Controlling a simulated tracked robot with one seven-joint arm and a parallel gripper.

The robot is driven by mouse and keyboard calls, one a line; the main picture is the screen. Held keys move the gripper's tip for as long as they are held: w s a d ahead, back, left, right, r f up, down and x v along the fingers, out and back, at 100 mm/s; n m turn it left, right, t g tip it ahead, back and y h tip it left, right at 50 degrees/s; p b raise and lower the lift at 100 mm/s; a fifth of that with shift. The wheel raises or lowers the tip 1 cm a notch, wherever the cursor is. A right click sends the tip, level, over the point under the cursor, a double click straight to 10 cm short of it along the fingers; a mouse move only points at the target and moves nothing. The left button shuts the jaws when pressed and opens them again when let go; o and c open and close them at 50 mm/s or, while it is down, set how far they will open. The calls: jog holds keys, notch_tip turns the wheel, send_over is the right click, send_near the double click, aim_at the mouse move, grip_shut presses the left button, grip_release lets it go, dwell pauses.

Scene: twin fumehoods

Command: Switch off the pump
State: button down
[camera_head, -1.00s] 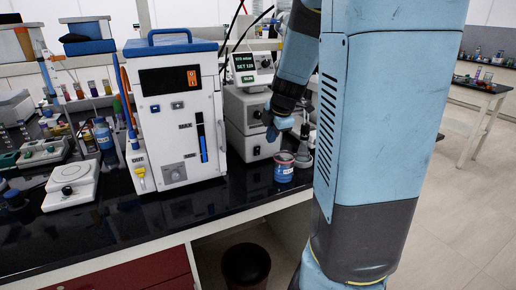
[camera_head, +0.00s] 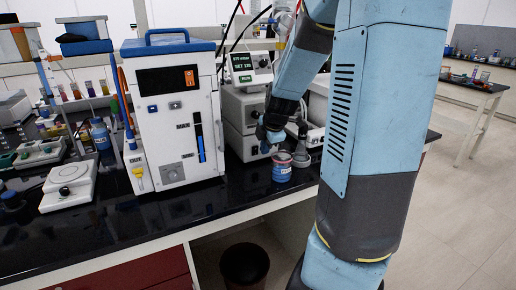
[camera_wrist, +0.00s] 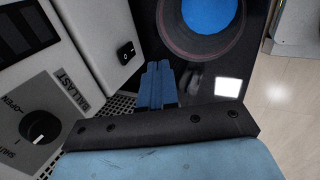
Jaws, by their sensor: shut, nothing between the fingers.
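The pump (camera_head: 234,108) is a pale grey box unit right of the tall white instrument, partly hidden by my arm. A small display with lit text (camera_head: 246,66) stands on top of it. In the wrist view the pump's face (camera_wrist: 60,88) carries a black ballast knob (camera_wrist: 40,127) at lower left. A small black rocker switch (camera_wrist: 126,52) sits on a pale panel to the upper left of my fingertips. My gripper (camera_wrist: 158,66) has its blue fingers shut and empty, apart from the switch in the picture. It also shows in front of the pump in the head view (camera_head: 268,139).
A jar of blue liquid (camera_head: 282,168) stands on the black bench just below my gripper. The tall white instrument (camera_head: 173,112) stands to the left, with a balance-like white device (camera_head: 69,186) farther left. The bench front (camera_head: 130,232) is mostly clear.

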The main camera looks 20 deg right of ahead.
aim_at(255, 153)
jog(key=x, duration=0.3)
jog(key=shift+w+f, duration=0.1)
jog(key=shift+f, duration=0.2)
jog(key=shift+w+a, duration=0.1)
jog(key=shift+w, duration=0.25)
jog(key=shift+w+r, duration=0.2)
jog(key=shift+w, duration=1.5)
jog(key=shift+w+r, duration=0.1)
jog(key=shift+w, duration=0.25)
jog(key=shift+r, duration=0.15)
